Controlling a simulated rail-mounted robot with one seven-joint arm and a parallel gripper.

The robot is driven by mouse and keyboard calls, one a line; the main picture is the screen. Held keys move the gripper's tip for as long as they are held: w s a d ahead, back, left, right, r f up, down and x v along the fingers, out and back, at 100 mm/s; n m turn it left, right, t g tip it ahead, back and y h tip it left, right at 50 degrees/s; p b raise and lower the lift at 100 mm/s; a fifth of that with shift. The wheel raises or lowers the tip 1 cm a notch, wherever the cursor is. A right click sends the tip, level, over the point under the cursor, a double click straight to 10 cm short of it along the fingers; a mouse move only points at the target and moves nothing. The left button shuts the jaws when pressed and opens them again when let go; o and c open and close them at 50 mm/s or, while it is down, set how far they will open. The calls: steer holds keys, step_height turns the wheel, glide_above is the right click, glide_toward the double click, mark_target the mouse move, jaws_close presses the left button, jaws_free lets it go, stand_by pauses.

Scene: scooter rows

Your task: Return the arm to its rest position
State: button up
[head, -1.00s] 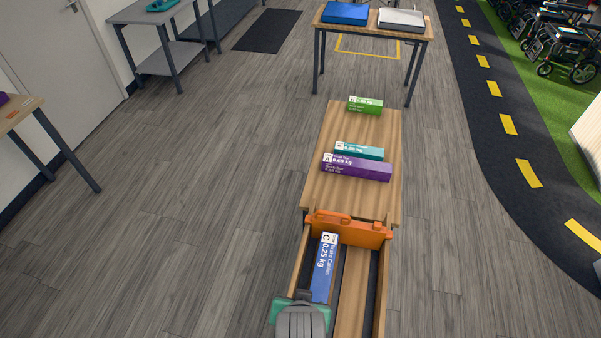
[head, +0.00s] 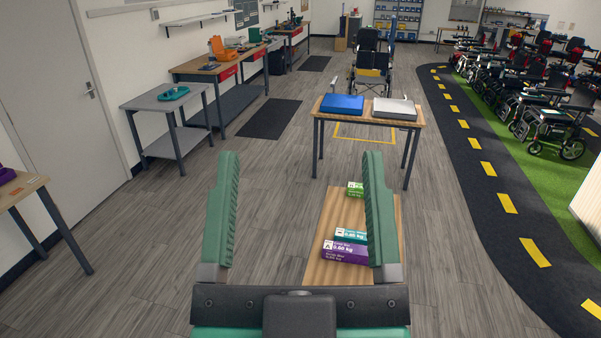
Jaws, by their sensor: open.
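My gripper (head: 300,165) is raised in the lower middle of the head view, close to the camera. Its two green fingers stand wide apart with nothing between them but the floor and table behind. The right finger covers part of a low wooden surface (head: 325,225). On that surface lie a green box (head: 354,189), a teal box (head: 343,236) and a purple box (head: 345,253), each partly hidden by the right finger.
A table with a blue case (head: 342,105) and a white case (head: 394,109) stands ahead. A grey side table (head: 150,102) and workbenches (head: 215,65) line the left wall. Wheelchairs and scooters (head: 530,100) stand at right. The floor between is clear.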

step_height(320, 180, up, 15)
steer(key=p, duration=1.4)
steer(key=shift+f, duration=0.15)
steer(key=shift+o, duration=0.4)
steer(key=shift+w+a, duration=0.1)
